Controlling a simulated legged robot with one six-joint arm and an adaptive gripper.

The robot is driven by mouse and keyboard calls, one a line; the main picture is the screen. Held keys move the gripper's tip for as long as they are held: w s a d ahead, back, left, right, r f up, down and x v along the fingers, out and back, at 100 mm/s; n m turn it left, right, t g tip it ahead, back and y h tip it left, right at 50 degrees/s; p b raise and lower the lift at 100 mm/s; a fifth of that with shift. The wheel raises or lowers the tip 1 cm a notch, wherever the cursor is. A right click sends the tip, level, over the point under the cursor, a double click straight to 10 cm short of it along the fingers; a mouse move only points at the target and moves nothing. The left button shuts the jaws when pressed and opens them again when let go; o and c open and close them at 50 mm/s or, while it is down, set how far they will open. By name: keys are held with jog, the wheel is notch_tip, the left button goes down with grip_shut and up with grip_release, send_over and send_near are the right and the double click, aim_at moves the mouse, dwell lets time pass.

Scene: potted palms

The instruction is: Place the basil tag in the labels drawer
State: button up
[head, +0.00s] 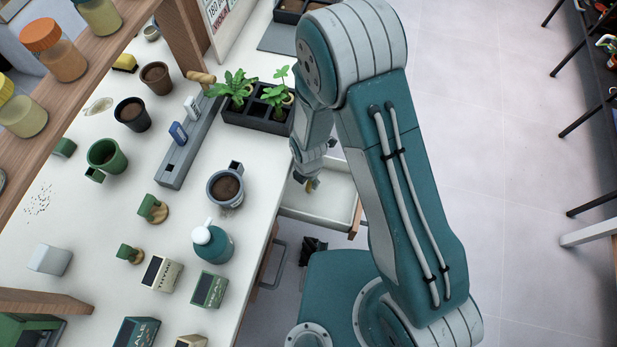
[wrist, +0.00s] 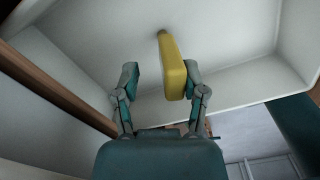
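There is a clear gap to the left finger, and the tag is close to the right finger. Both are inside or just over the open white drawer (head: 335,205). The stem's far end appears against the drawer's inside surface.
A grey slotted rail (head: 172,173) holding a blue tag (head: 178,133) lies on the white bench.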

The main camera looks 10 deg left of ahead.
jog(key=shift+a, duration=0.15)
notch_tip(320, 180, up, 12)
jog(key=shift+d+r, duration=0.15)
jog(key=shift+d, duration=0.05)
dwell(0.4)
